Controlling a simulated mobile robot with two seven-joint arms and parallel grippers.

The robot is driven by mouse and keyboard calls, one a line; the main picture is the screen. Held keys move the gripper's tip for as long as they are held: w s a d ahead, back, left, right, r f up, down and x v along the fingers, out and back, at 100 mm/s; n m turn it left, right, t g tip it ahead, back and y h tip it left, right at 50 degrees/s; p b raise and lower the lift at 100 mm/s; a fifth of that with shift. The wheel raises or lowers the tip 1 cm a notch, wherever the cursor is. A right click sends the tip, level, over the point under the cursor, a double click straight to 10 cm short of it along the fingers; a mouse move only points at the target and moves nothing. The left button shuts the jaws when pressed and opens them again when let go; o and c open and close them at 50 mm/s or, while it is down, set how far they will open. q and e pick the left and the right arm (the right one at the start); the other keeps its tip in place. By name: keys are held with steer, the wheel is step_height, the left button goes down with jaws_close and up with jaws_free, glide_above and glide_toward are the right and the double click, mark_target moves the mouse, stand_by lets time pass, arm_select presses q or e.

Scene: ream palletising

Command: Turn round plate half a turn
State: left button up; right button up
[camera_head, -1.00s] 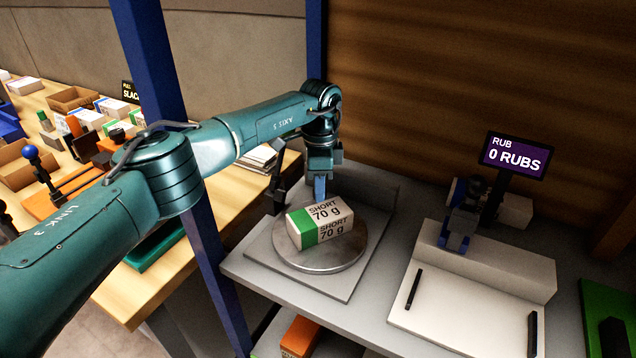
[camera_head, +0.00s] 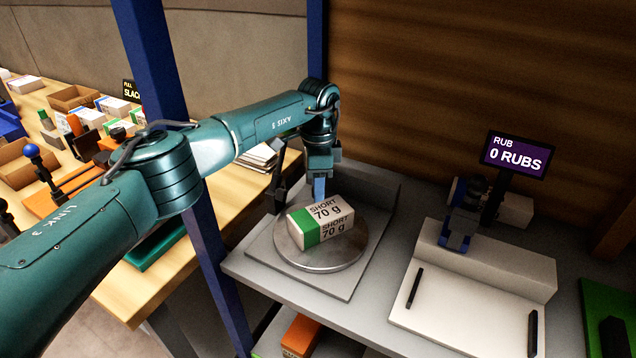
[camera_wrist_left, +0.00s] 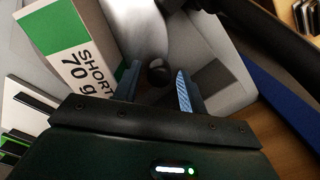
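The round plate (camera_head: 352,248) is a grey metal disc on a grey base (camera_head: 262,250) on the shelf. A white ream with a green end (camera_head: 335,231), marked SHORT 70 g, lies on it; the ream also shows in the left wrist view (camera_wrist_left: 72,45). My left gripper (camera_head: 319,190) points down behind the ream at the plate's far side. In the left wrist view its two fingers (camera_wrist_left: 157,88) are apart, with a dark round knob (camera_wrist_left: 158,72) between or just beyond them. I cannot tell whether they touch it. My right gripper is out of view.
To the right stands a white tray (camera_head: 455,305) with a raised back and a screen (camera_head: 517,156) reading 0 RUBS. A blue post (camera_head: 205,235) stands left of the plate, under my left arm. A wooden table (camera_head: 120,290) with boxes lies farther left.

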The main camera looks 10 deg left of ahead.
arm_select(q)
steer(key=shift+o, duration=0.7)
step_height(320, 180, up, 13)
steer(key=b, duration=0.1)
steer(key=shift+b, duration=0.3)
steer(key=shift+r, duration=0.1)
steer(key=shift+c, duration=0.4)
